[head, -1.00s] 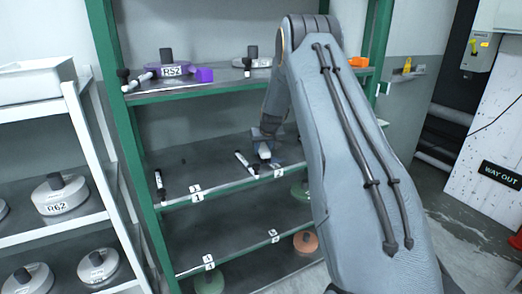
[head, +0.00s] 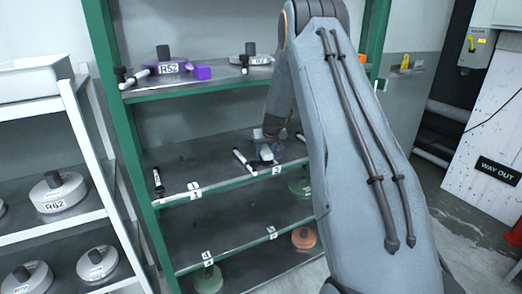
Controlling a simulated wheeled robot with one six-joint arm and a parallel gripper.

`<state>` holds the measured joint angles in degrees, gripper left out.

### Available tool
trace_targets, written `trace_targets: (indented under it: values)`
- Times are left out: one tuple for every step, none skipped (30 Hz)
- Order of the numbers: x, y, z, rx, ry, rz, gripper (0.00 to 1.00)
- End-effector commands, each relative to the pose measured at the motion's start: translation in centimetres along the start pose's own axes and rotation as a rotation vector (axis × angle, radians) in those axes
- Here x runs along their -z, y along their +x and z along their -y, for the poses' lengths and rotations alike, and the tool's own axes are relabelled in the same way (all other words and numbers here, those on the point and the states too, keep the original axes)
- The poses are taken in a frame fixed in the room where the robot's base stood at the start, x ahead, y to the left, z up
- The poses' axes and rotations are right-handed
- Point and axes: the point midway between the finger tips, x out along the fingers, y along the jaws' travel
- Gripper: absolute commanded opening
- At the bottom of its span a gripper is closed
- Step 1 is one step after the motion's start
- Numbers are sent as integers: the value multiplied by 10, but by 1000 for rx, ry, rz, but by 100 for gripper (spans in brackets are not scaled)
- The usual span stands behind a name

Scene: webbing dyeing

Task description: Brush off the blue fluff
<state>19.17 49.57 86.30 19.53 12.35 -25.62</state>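My gripper (head: 266,153) is low over the middle shelf (head: 215,165) of the green rack, in the head view. It is small and partly covered by my arm. A small white and bluish thing (head: 266,155) shows at its fingertips, close to the shelf surface. I cannot tell whether this is held, or whether it is a tool or part of the gripper. No blue fluff can be made out clearly; any near the fingertips is hidden or too small to tell. I cannot tell whether the fingers are open or shut.
A white and black marker-like stick (head: 243,161) lies just left of my gripper, and another (head: 158,183) lies at the shelf's left end. The upper shelf holds a purple-based weight (head: 171,68) and a purple block (head: 202,72). Green uprights (head: 125,150) bound the rack.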

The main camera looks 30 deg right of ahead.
Motion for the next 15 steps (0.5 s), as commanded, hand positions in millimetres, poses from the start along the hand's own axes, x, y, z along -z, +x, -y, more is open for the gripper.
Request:
trace_targets:
  values:
    - [0,-1,0,0,0,-1,6]
    - [0,-1,0,0,0,-1,6]
    - [-1,-2,-1,0,0,-1,6]
    - [-2,-2,-1,0,1,-1,6]
    - [-4,-2,-1,0,2,-1,6]
    - [-6,-3,-2,0,2,0,6]
    - [-8,-4,-3,0,1,0,6]
    - [-10,-5,-3,0,2,0,6]
    - [-14,-6,-4,0,2,0,6]
    - [-16,-7,-5,0,2,0,6]
    - [-18,-8,-6,-1,3,0,6]
    - [-20,-9,-6,-1,2,-1,6]
    - [-21,-10,-7,-1,2,-2,6]
    - [-24,-11,-7,-1,2,-1,6]
    - [-26,-12,-8,-1,2,-1,6]
